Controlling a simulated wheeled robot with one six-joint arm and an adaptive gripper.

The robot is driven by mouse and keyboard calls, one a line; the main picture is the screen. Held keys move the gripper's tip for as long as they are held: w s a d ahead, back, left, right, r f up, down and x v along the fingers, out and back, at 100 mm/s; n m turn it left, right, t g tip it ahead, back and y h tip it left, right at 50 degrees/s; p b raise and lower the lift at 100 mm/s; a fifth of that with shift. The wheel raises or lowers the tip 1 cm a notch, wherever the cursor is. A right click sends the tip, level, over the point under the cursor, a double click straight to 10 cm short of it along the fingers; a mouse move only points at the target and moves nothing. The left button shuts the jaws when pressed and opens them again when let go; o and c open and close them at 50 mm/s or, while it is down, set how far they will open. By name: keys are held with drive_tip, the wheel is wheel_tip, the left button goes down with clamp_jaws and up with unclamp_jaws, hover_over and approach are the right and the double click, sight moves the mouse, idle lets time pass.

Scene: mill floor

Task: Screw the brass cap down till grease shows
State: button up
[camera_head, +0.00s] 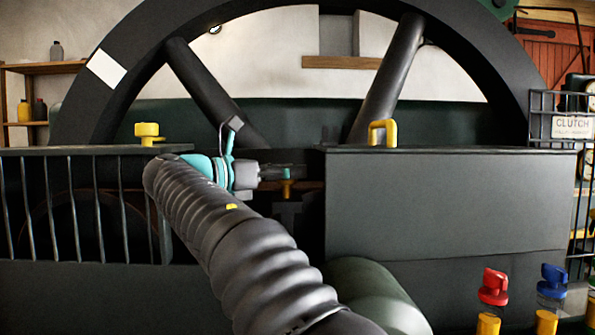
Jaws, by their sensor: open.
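My gripper (297,174) is at the end of my arm, small and dark in the gap between two dark housings, and points right. Its jaws are open. A small yellow-brass piece (287,188) with a short stem shows right at the fingertips, just below them; I cannot tell whether they touch it. A wider yellow knob-shaped cap (147,132) stands upright on top of the left housing, apart from my gripper. I cannot tell for certain which of the two is the brass cap. No grease can be made out.
A railed left housing (80,150) and a solid right housing (450,200) with a yellow handle (382,132) flank my gripper. A large dark spoked wheel (130,60) rises behind. Red (493,287) and blue (553,281) valve knobs stand at lower right, near a clutch sign (572,127).

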drive_tip(key=shift+x, duration=1.15)
drive_tip(key=shift+d, duration=0.1)
clamp_jaws()
